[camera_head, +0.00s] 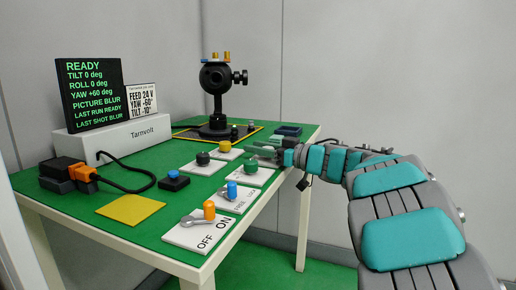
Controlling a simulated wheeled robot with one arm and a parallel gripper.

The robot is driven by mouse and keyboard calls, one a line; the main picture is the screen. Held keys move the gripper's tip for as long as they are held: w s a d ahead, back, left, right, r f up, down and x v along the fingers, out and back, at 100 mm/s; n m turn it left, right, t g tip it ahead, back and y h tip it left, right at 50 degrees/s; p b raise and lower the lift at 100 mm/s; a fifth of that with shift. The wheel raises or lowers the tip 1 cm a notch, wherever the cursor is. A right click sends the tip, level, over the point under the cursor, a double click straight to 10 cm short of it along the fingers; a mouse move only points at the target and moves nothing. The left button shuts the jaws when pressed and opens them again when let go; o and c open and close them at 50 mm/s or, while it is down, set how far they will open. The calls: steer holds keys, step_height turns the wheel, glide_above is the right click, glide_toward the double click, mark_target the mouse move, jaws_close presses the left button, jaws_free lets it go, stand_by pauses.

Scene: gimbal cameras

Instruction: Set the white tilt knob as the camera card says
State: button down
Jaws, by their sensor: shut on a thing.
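My gripper (269,150) reaches in from the right, low over the far right part of the green table. It is shut at a small white plate there, on what seems to be the white tilt knob, which is mostly hidden and too small to make out. The camera card (141,99) reads FEED 24 V, YAW -60°, TILT -10°. The black display (90,92) reads READY, TILT 0 deg, ROLL 0 deg, YAW +60 deg, PICTURE BLUR, LAST RUN READY, LAST SHOT BLUR. The black camera gimbal (216,78) stands upright at the back.
Near my gripper are a green knob (250,166), yellow knob (224,146) and black knob (203,158). Blue (231,188) and orange (209,209) handles stand nearer the front. A yellow pad (131,208), dark button (174,180) and orange-plugged cable (82,173) lie left.

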steer(key=shift+r+n+g+y+p, duration=0.25)
steer(key=shift+g+p, duration=0.25)
steer(key=shift+p, duration=0.65)
steer(key=shift+n+p, duration=0.25)
steer(key=shift+p, duration=0.45)
steer(key=n+g+p, duration=0.1)
steer(key=p, duration=0.1)
steer(key=g+y+p, duration=0.1)
steer(key=g+p, duration=0.1)
steer(key=p, duration=0.1)
steer(key=shift+s+r+n, duration=0.2)
steer(key=shift+s+n, duration=0.05)
steer(key=shift+n, duration=0.15)
steer(key=g+p, duration=0.1)
steer(key=n+g+y+p, duration=0.1)
steer(key=p, duration=0.1)
steer(key=shift+s+a+f+n, duration=0.15)
steer(key=shift+s+f+n, duration=0.05)
steer(key=shift+s+n, duration=0.1)
steer(key=shift+s+f+n+g+p, duration=0.15)
steer(key=shift+n+g+p, duration=0.2)
steer(key=shift+g, duration=0.35)
steer(key=shift+s+f+n+g+p, duration=0.15)
steer(key=shift+n+g, duration=0.3)
steer(key=shift+g, duration=0.25)
steer(key=shift+r, duration=0.1)
steer(key=shift+c, duration=2.2)
jaws_free()
